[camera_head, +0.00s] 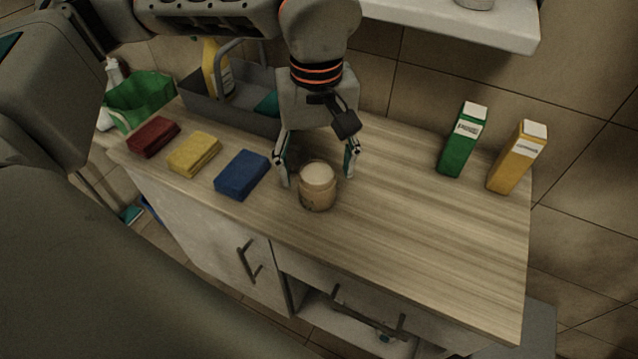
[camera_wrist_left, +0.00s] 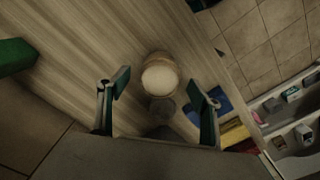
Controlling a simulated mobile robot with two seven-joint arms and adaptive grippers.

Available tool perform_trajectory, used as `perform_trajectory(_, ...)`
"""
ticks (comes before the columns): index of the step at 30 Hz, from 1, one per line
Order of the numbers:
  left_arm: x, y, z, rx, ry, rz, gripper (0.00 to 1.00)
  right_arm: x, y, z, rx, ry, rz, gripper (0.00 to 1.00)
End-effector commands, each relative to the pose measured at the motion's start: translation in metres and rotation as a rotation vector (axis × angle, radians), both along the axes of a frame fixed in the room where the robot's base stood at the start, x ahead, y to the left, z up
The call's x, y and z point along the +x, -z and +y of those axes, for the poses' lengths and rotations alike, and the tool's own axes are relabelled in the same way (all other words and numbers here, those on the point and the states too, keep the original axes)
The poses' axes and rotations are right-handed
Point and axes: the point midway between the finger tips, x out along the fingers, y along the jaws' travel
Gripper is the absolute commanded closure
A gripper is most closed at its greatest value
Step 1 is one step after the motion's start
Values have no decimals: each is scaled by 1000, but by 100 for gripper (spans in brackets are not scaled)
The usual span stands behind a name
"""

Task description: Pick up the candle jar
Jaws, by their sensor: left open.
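The candle jar (camera_head: 318,190) is a small beige jar with a pale top, standing upright on the wooden counter near its front edge. My left gripper (camera_head: 318,172) is open and points down, its fingers to the left and right of the jar and slightly behind it in the head view. In the left wrist view the jar (camera_wrist_left: 159,76) lies just beyond the fingertips of the open gripper (camera_wrist_left: 162,88), roughly centred between them. No contact shows. My right gripper is not in view.
Blue (camera_head: 242,175), yellow (camera_head: 194,154) and red (camera_head: 153,136) sponges lie to the left. A grey caddy (camera_head: 215,112) with a yellow bottle stands behind them. Green (camera_head: 462,142) and orange (camera_head: 517,158) cartons stand at the right. The counter (camera_head: 430,235) right of the jar is clear.

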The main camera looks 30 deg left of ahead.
Motion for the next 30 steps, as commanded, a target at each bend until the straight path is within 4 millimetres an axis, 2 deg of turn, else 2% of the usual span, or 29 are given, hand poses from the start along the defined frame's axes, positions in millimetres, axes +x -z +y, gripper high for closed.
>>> perform_trajectory(1, -1, 11, 1, 0, 0, 8, 35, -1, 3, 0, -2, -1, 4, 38)
perform_trajectory(6, 0, 31, 1, 0, 0, 5, 35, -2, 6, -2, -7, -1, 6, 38)
perform_trajectory(15, 0, 34, 1, -1, 0, 1, 35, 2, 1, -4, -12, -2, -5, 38)
perform_trajectory(16, 0, 34, 1, -1, 0, 1, 41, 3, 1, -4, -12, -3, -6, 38)
perform_trajectory(18, 0, 34, 1, -1, 0, 1, 59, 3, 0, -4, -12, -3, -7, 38)
perform_trajectory(21, 0, 34, 1, -1, 0, 1, 81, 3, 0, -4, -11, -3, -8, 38)
perform_trajectory(30, 0, 33, 1, -1, 0, 1, 81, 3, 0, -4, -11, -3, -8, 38)
